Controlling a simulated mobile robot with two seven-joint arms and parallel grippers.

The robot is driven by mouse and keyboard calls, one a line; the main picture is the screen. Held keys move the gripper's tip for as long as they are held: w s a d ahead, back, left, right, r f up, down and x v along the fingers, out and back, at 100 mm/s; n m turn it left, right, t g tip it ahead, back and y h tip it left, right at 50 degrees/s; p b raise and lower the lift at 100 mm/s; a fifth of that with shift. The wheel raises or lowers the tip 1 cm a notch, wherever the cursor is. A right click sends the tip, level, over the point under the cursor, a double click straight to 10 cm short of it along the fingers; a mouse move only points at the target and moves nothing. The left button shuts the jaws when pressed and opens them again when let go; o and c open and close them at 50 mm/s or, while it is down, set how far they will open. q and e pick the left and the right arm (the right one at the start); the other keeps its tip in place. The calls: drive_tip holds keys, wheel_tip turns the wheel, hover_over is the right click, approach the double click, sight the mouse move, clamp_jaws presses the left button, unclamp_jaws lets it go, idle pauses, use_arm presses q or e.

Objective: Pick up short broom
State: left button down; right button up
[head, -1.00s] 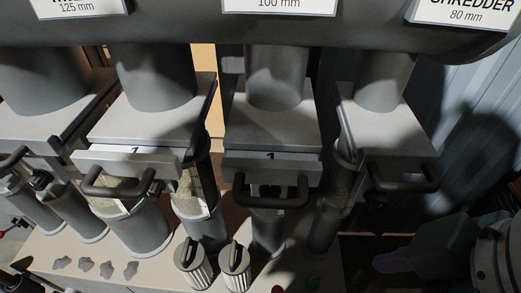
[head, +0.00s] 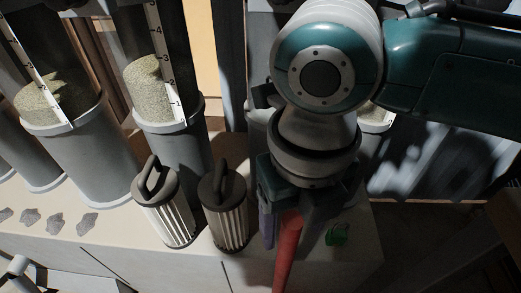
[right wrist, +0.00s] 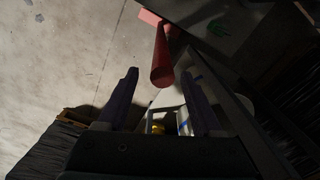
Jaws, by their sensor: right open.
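A red bar, which looks like the broom's handle (head: 287,258), shows at the bottom of the head view, below my right gripper (head: 288,228). In the right wrist view the red handle (right wrist: 162,58) points its rounded end toward the gap between the purple fingers of my right gripper (right wrist: 160,76). A wider red part shows at its far end. The right gripper is open, with a finger on each side of the gap. I cannot tell how deep the handle's end lies between them. No bristles are clearly visible. My left gripper is not in view.
Two ribbed filter cartridges with dark handles (head: 167,205) (head: 225,207) stand on the pale bench (head: 185,262) just left of the gripper. Grey cylinders (head: 88,150) with granules stand behind. A green item (head: 337,234) lies right of the gripper. Grey scraps (head: 57,222) lie at left.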

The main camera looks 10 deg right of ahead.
sight(289, 243)
drive_tip(key=shift+f, duration=0.95)
drive_tip(key=f+b, duration=0.1)
drive_tip(key=f, duration=0.1)
drive_tip(key=f+b, duration=0.1)
drive_tip(key=shift+w+f+b, duration=0.4)
drive_tip(key=shift+f, duration=0.45)
drive_tip(key=c, duration=0.6)
clamp_jaws()
